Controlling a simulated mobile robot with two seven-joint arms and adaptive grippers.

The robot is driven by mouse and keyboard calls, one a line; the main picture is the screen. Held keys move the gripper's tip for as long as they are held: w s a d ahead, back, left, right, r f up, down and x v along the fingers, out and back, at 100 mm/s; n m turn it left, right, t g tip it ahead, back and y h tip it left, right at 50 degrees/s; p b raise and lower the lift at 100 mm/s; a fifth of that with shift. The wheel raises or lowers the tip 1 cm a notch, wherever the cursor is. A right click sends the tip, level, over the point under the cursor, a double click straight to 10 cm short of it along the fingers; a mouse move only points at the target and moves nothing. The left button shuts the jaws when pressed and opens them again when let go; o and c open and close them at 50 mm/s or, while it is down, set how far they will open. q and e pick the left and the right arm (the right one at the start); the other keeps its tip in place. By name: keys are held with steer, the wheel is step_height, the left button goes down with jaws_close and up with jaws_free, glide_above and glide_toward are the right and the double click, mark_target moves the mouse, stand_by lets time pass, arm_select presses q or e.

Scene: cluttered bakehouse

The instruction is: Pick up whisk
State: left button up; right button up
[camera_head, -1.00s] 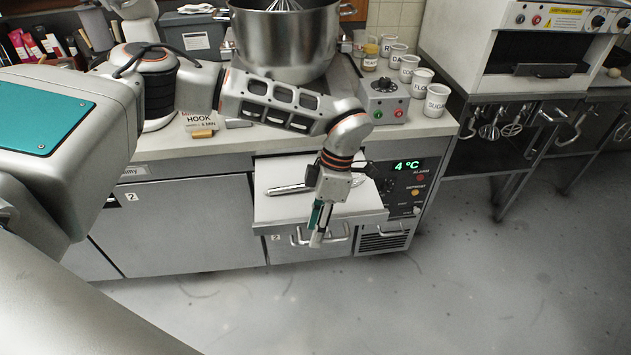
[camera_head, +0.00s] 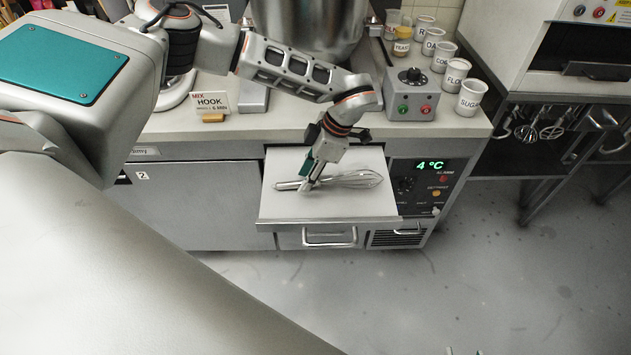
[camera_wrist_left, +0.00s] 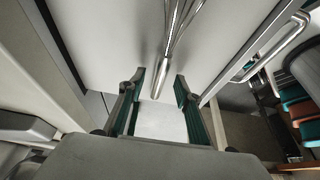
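The metal whisk (camera_head: 359,180) lies on the pale pull-out board (camera_head: 285,208) below the counter, its handle to the left and its wire loops to the right. My left gripper (camera_head: 306,183) is over the handle, pointing down. In the left wrist view the left gripper (camera_wrist_left: 160,88) is open, with its two teal-padded fingers apart. The end of the whisk handle (camera_wrist_left: 161,80) shows in line with the gap between the fingertips. I cannot tell whether the fingers touch it.
Above the board, the counter holds a steel mixing bowl (camera_head: 312,28), a control box (camera_head: 411,97), labelled cups (camera_head: 455,75) and a hook card (camera_head: 210,104). A drawer handle (camera_head: 330,236) is under the board. The floor in front is clear.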

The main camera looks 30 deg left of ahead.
arm_select(q)
steer(key=shift+s+a+f, duration=0.1)
steer(key=shift+a+f, duration=0.1)
steer(key=shift+f, duration=0.35)
jaws_close()
steer(key=shift+r, duration=0.15)
